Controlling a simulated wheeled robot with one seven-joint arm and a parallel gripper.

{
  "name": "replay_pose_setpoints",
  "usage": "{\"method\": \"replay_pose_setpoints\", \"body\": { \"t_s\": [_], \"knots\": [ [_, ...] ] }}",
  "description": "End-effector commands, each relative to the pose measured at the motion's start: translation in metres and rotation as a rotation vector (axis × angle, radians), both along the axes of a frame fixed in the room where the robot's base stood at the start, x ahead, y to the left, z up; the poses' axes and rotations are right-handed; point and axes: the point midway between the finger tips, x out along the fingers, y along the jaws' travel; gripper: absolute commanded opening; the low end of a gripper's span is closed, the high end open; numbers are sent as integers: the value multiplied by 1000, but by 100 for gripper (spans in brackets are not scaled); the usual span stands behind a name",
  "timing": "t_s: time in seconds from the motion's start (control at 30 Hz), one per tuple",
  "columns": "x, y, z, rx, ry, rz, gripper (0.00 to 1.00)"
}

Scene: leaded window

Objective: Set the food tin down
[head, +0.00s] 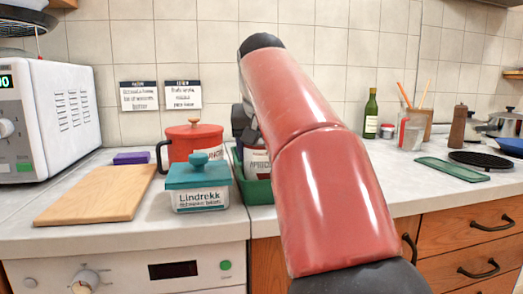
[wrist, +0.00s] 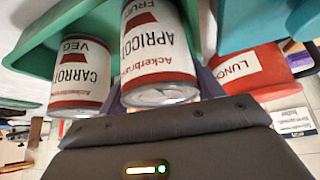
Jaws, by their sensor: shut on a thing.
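In the wrist view, a food tin labelled APRICOT (wrist: 158,55), white with red bands, sits between the fingers of my gripper (wrist: 160,82), which is shut on it. A second tin labelled CARROT (wrist: 80,75) stands close beside it. A green crate (wrist: 50,28) shows behind the tins. In the head view, my gripper (head: 243,122) is mostly hidden behind my red arm, over the green crate (head: 258,191). Part of a white-labelled tin (head: 257,163) shows at the crate. I cannot tell whether the held tin touches the crate's floor.
Left of the crate are a red pot (head: 193,142), a teal-lidded jar (head: 198,185) and a wooden board (head: 97,193). A microwave (head: 50,115) stands far left.

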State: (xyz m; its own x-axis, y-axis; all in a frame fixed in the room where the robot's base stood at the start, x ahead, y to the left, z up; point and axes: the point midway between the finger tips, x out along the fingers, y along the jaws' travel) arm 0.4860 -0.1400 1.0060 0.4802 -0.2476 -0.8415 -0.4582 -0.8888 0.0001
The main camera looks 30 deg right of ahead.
Motion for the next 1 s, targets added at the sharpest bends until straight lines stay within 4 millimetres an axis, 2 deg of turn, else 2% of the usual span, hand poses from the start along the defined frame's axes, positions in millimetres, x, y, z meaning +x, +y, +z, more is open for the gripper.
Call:
{"method": "replay_pose_setpoints", "body": {
  "t_s": [0.07, 0.1, 0.27, 0.63, 1.0],
  "knots": [
    [0, 0, -3, -1, -2, 0, 23],
    [0, 0, -4, 0, 0, 0, 67],
    [0, 0, -3, 0, 0, 0, 87],
    [0, 0, -6, 0, 0, 0, 87],
    [-27, 13, 54, 0, -2, 1, 87]
  ]
}}
